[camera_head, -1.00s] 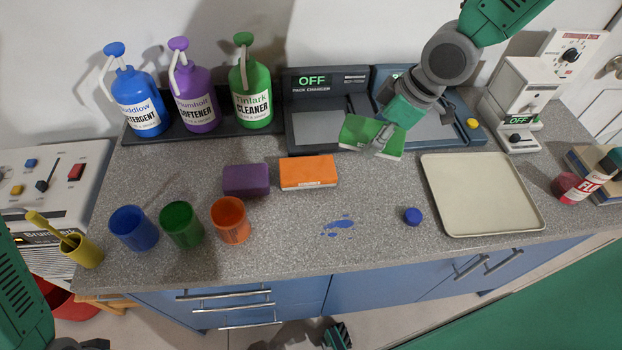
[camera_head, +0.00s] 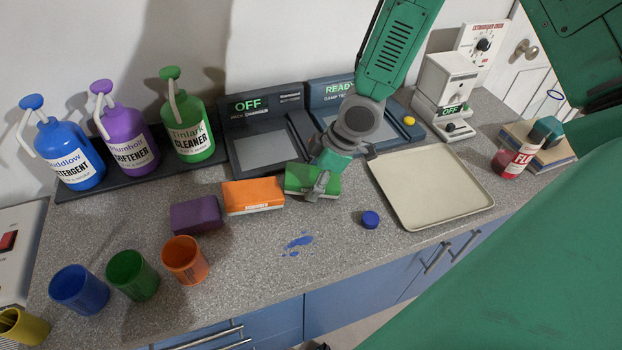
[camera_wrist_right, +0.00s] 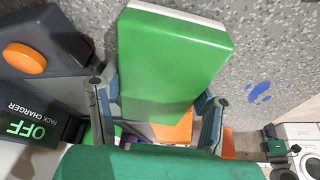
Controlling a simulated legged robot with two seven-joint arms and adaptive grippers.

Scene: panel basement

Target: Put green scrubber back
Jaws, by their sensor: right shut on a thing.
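The green scrubber (camera_head: 298,177) is a block with a pale underside, just right of the orange scrubber (camera_head: 252,196) in the head view. My right gripper (camera_head: 322,184) is shut on it from above, and its fingers hide part of it. I cannot tell whether its underside touches the counter. In the right wrist view the green scrubber (camera_wrist_right: 172,60) fills the space between the fingers of my right gripper (camera_wrist_right: 158,112). A purple scrubber (camera_head: 196,215) lies left of the orange one. My left gripper is out of view.
A beige tray (camera_head: 430,190) lies to the right, with a blue cap (camera_head: 370,219) and a blue spill (camera_head: 297,243) in front. Blue, green and orange cups (camera_head: 185,260) stand front left. Chargers (camera_head: 265,150) and bottles (camera_head: 188,125) line the back. The counter's front middle is otherwise bare.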

